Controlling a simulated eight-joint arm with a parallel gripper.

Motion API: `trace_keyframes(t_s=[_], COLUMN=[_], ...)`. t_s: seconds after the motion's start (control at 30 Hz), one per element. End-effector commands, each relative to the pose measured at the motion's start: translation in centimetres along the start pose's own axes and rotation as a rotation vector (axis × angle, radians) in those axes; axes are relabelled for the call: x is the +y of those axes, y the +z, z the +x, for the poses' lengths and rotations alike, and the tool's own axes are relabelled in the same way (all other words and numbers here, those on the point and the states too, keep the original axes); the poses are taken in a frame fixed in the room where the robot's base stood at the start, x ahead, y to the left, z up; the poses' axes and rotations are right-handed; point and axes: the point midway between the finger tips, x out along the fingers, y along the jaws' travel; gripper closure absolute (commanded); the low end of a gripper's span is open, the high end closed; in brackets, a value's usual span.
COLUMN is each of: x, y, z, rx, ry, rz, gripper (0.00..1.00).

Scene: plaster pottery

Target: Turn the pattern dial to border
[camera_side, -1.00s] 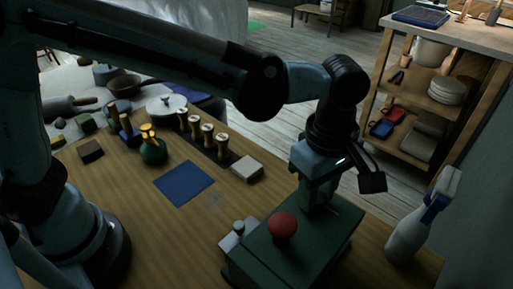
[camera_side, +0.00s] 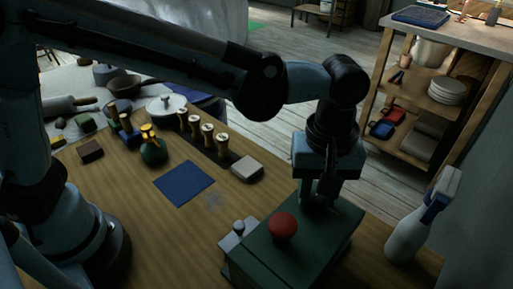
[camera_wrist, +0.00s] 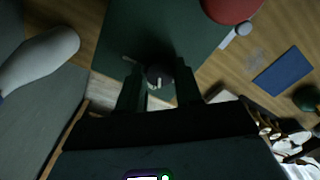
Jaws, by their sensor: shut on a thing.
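A green box (camera_side: 315,245) stands at the front right of the table, with a domed red button (camera_side: 283,226) on top. The dark dial (camera_wrist: 158,73) on the box shows in the wrist view, with a pale pointer mark on it. My gripper (camera_side: 318,203) points down at the back part of the box top. In the wrist view, my gripper (camera_wrist: 158,82) has one finger on each side of the dial and is shut on it. In the side view the fingers hide the dial. I cannot read any pattern labels around it.
A spray bottle (camera_side: 411,228) stands right of the box. A small grey switch piece (camera_side: 238,236) sits at its left.

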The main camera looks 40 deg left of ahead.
Motion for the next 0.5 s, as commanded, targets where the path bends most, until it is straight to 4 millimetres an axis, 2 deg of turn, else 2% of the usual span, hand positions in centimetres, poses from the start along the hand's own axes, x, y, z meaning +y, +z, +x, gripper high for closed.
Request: trace_keyframes(t_s=[0.5], x=[0.01], y=[0.05], z=[-0.06], rx=[-0.001], ry=[0.000], rz=[0.491], gripper=[0.96])
